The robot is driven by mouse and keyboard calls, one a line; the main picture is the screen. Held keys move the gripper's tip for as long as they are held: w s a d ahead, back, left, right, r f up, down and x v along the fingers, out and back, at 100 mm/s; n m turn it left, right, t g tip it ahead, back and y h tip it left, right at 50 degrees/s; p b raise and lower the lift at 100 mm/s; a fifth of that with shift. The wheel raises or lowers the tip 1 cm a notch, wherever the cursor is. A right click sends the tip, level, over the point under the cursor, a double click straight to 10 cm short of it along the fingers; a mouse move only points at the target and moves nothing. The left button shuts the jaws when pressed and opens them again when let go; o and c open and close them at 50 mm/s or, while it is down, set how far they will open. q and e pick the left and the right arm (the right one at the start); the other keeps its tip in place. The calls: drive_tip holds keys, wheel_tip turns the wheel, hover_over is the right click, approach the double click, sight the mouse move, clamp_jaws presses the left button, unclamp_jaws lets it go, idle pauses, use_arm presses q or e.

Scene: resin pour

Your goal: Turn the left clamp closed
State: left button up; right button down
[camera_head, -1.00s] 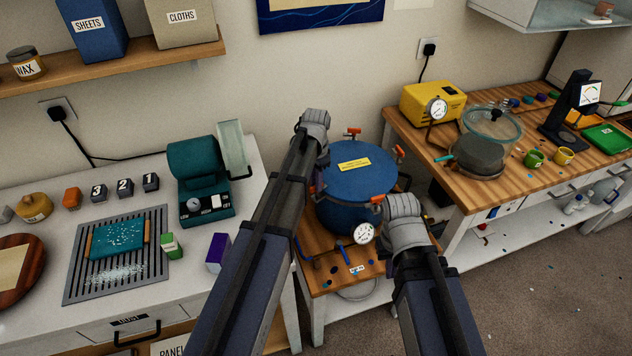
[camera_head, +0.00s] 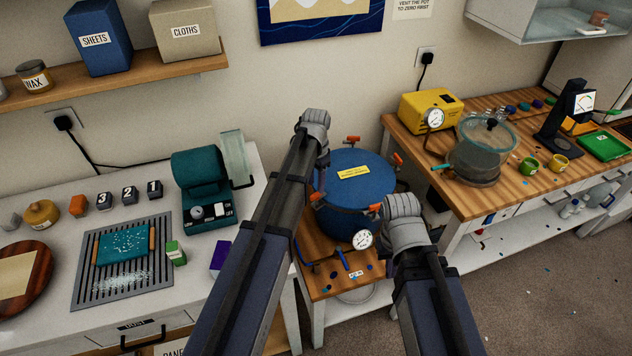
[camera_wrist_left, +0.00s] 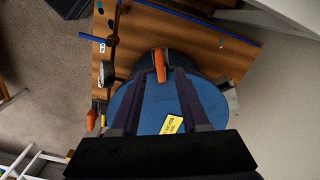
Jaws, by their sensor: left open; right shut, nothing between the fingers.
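The blue pressure pot (camera_head: 352,180) has a blue lid with a yellow label and several orange-handled clamps round its rim. In the left wrist view, the orange handle of one clamp (camera_wrist_left: 159,66) stands between the spread fingertips of my left gripper (camera_wrist_left: 161,78), with gaps at its sides. In the head view my left gripper (camera_head: 314,128) is over the pot's left side, and its arm hides most of that rim, so the left clamp is mostly covered there. My right gripper (camera_head: 403,205) is beside the pot's front right clamp (camera_head: 376,208); its fingers are hidden.
A gauge (camera_head: 361,240) and a blue-handled valve (camera_head: 355,274) are at the pot's front. A wooden bench at right holds a yellow pump (camera_head: 430,108) and a clear-lidded chamber (camera_head: 485,145). A white bench at left holds a teal machine (camera_head: 203,190).

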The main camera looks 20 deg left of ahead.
sight(316, 193)
use_arm(q)
wheel_tip(316, 193, up, 4)
drive_tip(key=p, duration=0.3)
use_arm(e)
wheel_tip(316, 193, up, 4)
use_arm(q)
drive_tip(key=s+d+n, duration=0.1)
drive_tip(key=s+d, duration=0.3)
drive_tip(key=s, duration=0.4)
drive_tip(key=s+d+f+n+b, duration=0.1)
drive_tip(key=s+d, duration=0.3)
drive_tip(key=s, duration=0.4)
drive_tip(key=s+d+n+y+b, duration=0.1)
drive_tip(key=s+d, duration=0.3)
drive_tip(key=s, duration=0.3)
drive_tip(key=shift+s+d+f, duration=0.35)
drive_tip(key=shift+s+d, duration=0.05)
use_arm(e)
drive_tip(key=shift+a+f, duration=0.25)
drive_tip(key=shift+f, duration=0.7)
